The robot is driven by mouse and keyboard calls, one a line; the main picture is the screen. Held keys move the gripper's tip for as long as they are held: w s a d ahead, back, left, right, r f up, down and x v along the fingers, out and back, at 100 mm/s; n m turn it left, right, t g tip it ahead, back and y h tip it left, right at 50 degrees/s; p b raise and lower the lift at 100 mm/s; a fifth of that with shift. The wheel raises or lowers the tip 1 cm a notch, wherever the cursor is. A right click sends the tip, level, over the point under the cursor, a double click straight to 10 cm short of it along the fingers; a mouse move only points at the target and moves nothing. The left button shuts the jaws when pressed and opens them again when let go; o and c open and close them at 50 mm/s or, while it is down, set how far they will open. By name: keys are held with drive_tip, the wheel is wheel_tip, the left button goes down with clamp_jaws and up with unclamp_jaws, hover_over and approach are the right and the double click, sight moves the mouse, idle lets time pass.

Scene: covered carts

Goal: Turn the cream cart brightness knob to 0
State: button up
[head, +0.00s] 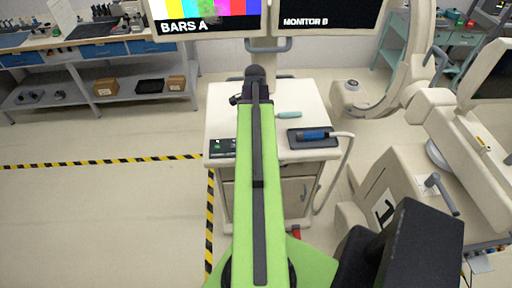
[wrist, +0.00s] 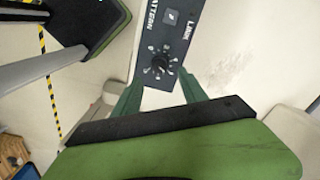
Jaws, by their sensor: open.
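The cream cart (head: 225,112) stands ahead in the head view, with a dark control panel (head: 222,148) at its front left. In the wrist view, the panel (wrist: 152,84) carries a round black knob (wrist: 160,65) ringed by white marks. Its pointer is too small to read, and no brightness label shows. "PATTERN" and "LINK" are printed near the upper part of the panel. My gripper (wrist: 160,77) is open and empty, its dark green fingers on either side of the knob in the picture. I cannot tell whether they touch it. My arm hides part of the cart in the head view.
A teal-handled item (head: 289,114) and a dark tray with a blue device (head: 313,137) lie on the cart top. A cream machine (head: 400,165) is at right.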

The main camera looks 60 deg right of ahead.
wheel_tip(320, 180, down, 8)
drive_tip(key=b, duration=0.6)
drive_tip(key=shift+r, duration=0.15)
